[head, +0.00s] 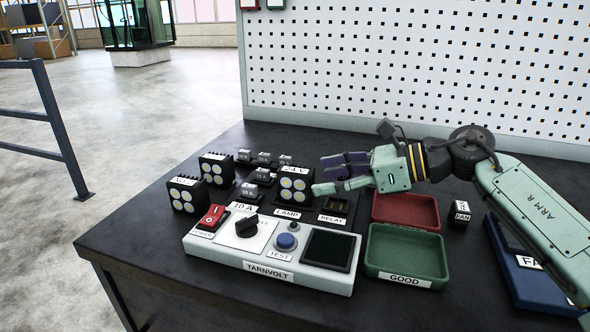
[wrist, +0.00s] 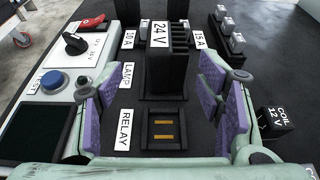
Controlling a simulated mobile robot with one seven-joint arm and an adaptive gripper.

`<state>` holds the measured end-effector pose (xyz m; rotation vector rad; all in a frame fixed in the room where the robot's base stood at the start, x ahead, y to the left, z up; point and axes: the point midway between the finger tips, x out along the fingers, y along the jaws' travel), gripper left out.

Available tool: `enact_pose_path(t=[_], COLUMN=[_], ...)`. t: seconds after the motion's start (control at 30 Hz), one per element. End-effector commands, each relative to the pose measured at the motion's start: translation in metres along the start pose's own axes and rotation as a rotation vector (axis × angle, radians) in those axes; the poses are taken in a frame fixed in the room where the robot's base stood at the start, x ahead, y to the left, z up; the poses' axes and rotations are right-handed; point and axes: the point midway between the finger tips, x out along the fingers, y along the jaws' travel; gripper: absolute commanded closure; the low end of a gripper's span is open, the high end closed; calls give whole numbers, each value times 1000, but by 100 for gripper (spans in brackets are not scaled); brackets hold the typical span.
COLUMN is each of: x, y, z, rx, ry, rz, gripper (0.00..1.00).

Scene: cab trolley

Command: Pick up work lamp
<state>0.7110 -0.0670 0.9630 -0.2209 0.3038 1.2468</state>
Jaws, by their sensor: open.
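A black work lamp (head: 294,188) with four round pale lights and a 24 V label stands at the LAMP place behind the console. My gripper (head: 320,174) is open and empty, just right of the 24 V lamp. In the wrist view my gripper (wrist: 158,78) has its purple-padded fingers spread to either side of the lamp, with gaps showing.
The TARNVOLT console (head: 268,270) lies in front. An empty RELAY socket (wrist: 164,129) is nearest my palm. A red tray (head: 405,212), green GOOD tray (head: 408,255) and blue tray (head: 530,275) lie right.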

Motion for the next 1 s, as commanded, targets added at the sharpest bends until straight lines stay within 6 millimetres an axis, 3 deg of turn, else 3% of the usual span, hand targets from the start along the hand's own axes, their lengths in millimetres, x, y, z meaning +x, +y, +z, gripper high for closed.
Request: enact_pose_path(t=[0.17,0.7,1.0], x=[3,70,74], y=[0,-1,-1], z=[-1,0,-2], rx=[0,1,1], ry=[5,3,2], rz=[-2,-2,-4], gripper=[39,39,40])
